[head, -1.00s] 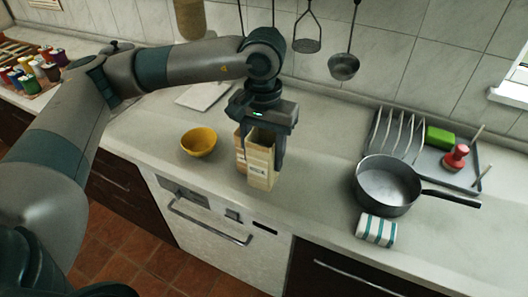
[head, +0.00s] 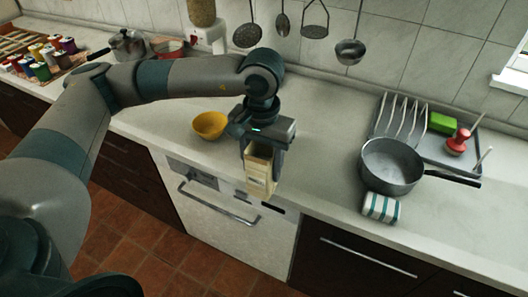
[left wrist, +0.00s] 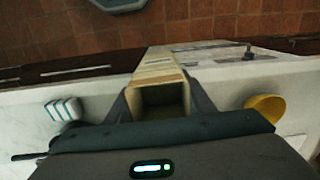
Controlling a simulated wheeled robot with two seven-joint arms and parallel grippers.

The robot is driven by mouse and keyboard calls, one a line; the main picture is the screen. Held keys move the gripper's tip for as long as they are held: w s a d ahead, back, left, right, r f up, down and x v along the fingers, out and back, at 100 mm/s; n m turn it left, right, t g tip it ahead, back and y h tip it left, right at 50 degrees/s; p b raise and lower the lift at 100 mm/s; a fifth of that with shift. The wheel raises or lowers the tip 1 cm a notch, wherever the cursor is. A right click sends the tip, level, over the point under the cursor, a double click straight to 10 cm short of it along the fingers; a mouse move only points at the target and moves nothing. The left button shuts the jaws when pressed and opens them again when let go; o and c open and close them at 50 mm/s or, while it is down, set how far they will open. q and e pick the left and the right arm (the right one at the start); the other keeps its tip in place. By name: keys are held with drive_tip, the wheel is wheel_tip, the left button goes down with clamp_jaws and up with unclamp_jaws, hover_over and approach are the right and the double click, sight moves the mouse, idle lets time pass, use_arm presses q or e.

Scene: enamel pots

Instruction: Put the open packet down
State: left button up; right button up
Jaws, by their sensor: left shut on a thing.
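My left gripper (head: 262,160) is shut on the open packet (head: 259,176), a tall beige carton with a printed label. In the head view the packet is upright or nearly so, over the counter's front edge, above the white appliance front. I cannot tell how high its base is. In the left wrist view the packet (left wrist: 158,72) sits between the two fingers, its dark open mouth facing the camera. My right gripper is not in view.
A yellow bowl (head: 209,126) stands left of the packet. The counter (head: 318,148) is clear between packet and saucepan. Utensils hang along the wall.

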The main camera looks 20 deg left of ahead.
use_arm(q)
drive_tip(key=s+f, duration=0.3)
drive_tip(key=f, duration=0.5)
drive_tip(key=s+f, duration=0.4)
drive_tip(key=f, duration=0.4)
drive_tip(key=shift+s+d+f, duration=0.15)
drive_tip(key=shift+f, duration=0.25)
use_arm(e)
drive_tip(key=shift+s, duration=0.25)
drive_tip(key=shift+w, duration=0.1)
use_arm(q)
drive_tip(key=shift+r, duration=0.1)
drive_tip(key=shift+s, duration=0.1)
